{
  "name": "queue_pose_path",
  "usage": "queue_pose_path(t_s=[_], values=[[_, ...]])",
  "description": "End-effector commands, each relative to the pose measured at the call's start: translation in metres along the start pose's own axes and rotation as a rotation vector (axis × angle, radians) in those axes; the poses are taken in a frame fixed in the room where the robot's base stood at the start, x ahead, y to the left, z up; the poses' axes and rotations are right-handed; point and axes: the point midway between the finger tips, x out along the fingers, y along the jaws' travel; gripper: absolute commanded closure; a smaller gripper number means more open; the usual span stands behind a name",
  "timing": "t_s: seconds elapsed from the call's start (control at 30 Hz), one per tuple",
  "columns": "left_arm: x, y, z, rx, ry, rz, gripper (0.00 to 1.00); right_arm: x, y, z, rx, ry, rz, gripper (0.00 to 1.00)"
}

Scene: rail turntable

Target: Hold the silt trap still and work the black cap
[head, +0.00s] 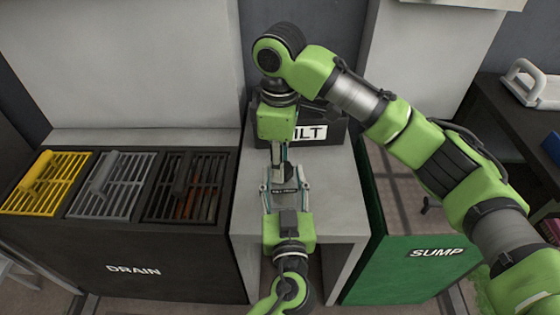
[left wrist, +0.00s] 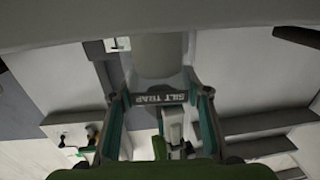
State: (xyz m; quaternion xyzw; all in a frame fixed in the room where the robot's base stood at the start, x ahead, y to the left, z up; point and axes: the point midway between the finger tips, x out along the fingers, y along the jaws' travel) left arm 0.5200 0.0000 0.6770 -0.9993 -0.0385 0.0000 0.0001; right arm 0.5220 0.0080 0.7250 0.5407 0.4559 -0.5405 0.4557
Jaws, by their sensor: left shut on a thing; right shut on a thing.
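The silt trap (head: 285,190) stands on the grey stand in the middle of the head view. Its dark band with pale lettering also shows in the left wrist view (left wrist: 165,98), with a pale round body (left wrist: 160,55) beside it. My left gripper (head: 284,186) comes from the near side and is shut on the trap, a finger on each side. My right gripper (head: 279,166) points down from above and is shut at the top of the trap, where a dark piece, seemingly the black cap, shows between its fingers. Most of the cap is hidden.
A dark DRAIN cabinet (head: 130,262) with yellow (head: 45,183), grey (head: 110,184) and black grates (head: 185,188) stands left. A green SUMP bin (head: 405,265) stands right. A dark box with a partly hidden label (head: 322,132) is behind the trap. The grey stand (head: 335,205) has bare room at right.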

Motion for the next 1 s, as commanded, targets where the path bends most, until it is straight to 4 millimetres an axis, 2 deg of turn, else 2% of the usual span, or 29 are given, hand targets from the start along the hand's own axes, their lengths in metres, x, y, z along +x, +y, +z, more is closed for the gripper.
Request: queue_pose_path(t_s=[0.2,0.63,1.0], values=[[0.0000,-0.0003,0.0004,0.000,-0.001,-0.001,0.95,0.0001,-0.0019,0.0003,-0.219,-0.001,-0.001,0.99],[0.0001,-0.0003,0.0005,0.000,-0.001,-0.001,0.95,0.0002,-0.0023,0.0004,-0.290,-0.001,-0.001,0.99],[0.0000,-0.0003,0.0005,0.000,-0.001,-0.001,0.95,0.0001,-0.0049,0.0021,-0.717,-0.001,0.000,0.99]])
